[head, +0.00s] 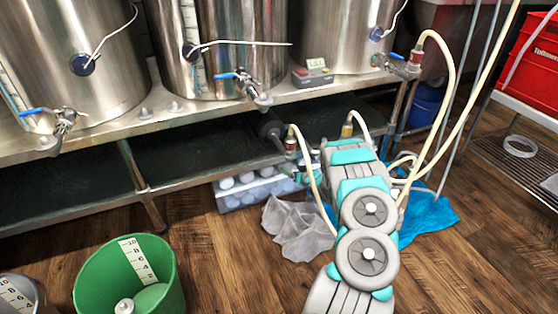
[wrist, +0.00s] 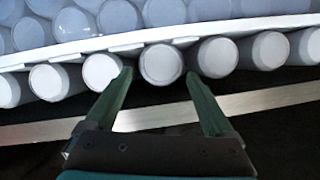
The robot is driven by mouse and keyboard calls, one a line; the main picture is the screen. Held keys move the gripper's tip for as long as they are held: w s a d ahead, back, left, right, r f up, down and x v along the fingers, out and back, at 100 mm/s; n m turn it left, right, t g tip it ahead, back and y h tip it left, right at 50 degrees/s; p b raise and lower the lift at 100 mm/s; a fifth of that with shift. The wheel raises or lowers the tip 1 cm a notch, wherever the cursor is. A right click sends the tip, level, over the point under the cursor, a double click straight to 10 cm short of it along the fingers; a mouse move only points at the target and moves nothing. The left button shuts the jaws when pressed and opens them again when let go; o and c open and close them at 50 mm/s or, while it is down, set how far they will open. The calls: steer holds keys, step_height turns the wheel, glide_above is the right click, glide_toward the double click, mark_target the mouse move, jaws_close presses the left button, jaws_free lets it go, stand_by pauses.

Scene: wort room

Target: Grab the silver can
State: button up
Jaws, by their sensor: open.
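Several pale silver-grey cans lie in a row in the wrist view, their round ends facing me. One silver can (wrist: 161,64) is in the middle, between the tips of my open gripper (wrist: 158,75). The left fingertip overlaps the edge of the neighbouring can (wrist: 101,71); I cannot tell whether either finger touches a can. More cans sit above a white divider (wrist: 200,27). In the head view, the pack of cans (head: 238,197) is on the floor at the lower shelf's edge, and my gripper (head: 303,174) is at its right end, partly hidden by my arm.
Steel kettles (head: 240,40) with taps stand on the metal bench (head: 100,135) above. Hoses hang close to my arm. A grey cloth (head: 298,230) and a blue cloth (head: 432,214) lie on the floor. A green bucket (head: 170,265) stands at lower left.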

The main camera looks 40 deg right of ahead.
mark_target(287, 166)
steer(key=shift+r+b+x, duration=0.1)
steer(key=shift+b+x, duration=0.1)
steer(key=shift+x, duration=1.35)
steer(key=shift+r+b+x, duration=0.15)
steer(key=shift+b+x, duration=0.05)
steer(key=shift+x, duration=1.35)
steer(key=shift+w, duration=0.1)
steer(key=c, duration=1)
steer(key=shift+o, duration=0.2)
